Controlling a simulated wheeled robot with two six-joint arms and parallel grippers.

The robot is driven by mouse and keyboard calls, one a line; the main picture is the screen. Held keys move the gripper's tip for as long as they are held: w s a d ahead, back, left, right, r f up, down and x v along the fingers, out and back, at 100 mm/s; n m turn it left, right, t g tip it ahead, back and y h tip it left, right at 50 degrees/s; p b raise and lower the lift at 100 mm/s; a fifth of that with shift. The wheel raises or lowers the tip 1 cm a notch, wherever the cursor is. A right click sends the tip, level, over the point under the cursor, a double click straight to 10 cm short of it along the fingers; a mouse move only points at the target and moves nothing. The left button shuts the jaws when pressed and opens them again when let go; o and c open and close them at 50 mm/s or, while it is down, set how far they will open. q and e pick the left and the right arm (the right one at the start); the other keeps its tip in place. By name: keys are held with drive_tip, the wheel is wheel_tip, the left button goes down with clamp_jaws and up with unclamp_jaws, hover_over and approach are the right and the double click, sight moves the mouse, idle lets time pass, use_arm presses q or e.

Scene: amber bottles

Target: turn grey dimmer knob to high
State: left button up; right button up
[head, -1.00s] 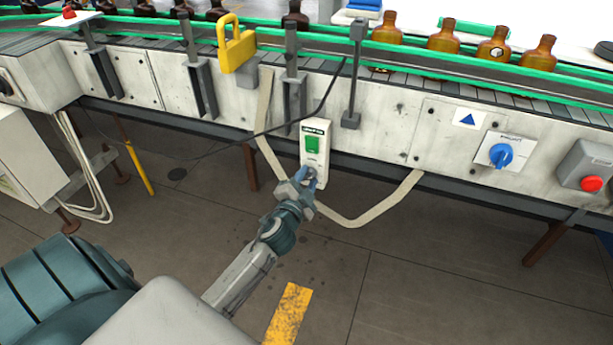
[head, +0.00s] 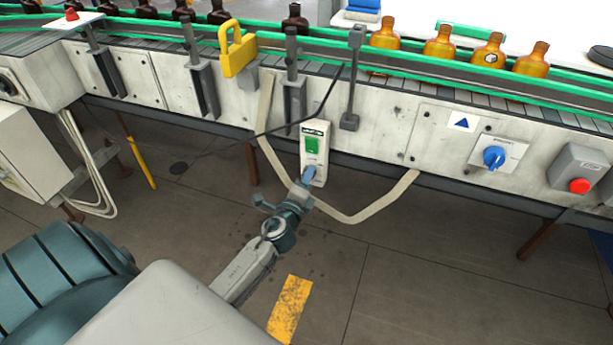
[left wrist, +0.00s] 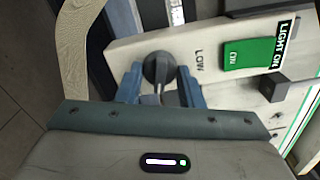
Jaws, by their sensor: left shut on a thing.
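The dimmer panel is a narrow white box (head: 315,148) hanging below the conveyor, with a green switch (head: 312,146) near its top. The left wrist view shows the round dark grey knob (left wrist: 158,68) beside the printed word LOW (left wrist: 200,57). My left gripper (left wrist: 160,77) has its two blue fingers on either side of the knob and is shut on it. In the head view my left gripper (head: 308,177) covers the panel's lower end and hides the knob. I cannot tell where the knob points. My right gripper is not in view.
A blue rotary switch (head: 494,157) and a red button (head: 579,186) sit on the conveyor side at right. A yellow padlock (head: 237,50) and amber bottles (head: 438,42) are above. A pale strap (head: 350,217) hangs in a loop by the panel.

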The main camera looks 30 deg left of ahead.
use_arm(q)
drive_tip(key=shift+f+m+p, duration=0.1)
drive_tip(key=shift+m+p, duration=0.25)
drive_tip(key=shift+m, duration=0.95)
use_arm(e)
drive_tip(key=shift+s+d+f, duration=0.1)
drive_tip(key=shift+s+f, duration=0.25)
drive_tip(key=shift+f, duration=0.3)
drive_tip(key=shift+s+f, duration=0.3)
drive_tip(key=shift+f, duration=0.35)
use_arm(q)
drive_tip(key=o, duration=1)
drive_tip(key=shift+c, duration=0.2)
drive_tip(key=shift+s, duration=0.1)
drive_tip(key=b+v, duration=0.2)
drive_tip(key=v, duration=0.8)
drive_tip(key=shift+s, duration=0.35)
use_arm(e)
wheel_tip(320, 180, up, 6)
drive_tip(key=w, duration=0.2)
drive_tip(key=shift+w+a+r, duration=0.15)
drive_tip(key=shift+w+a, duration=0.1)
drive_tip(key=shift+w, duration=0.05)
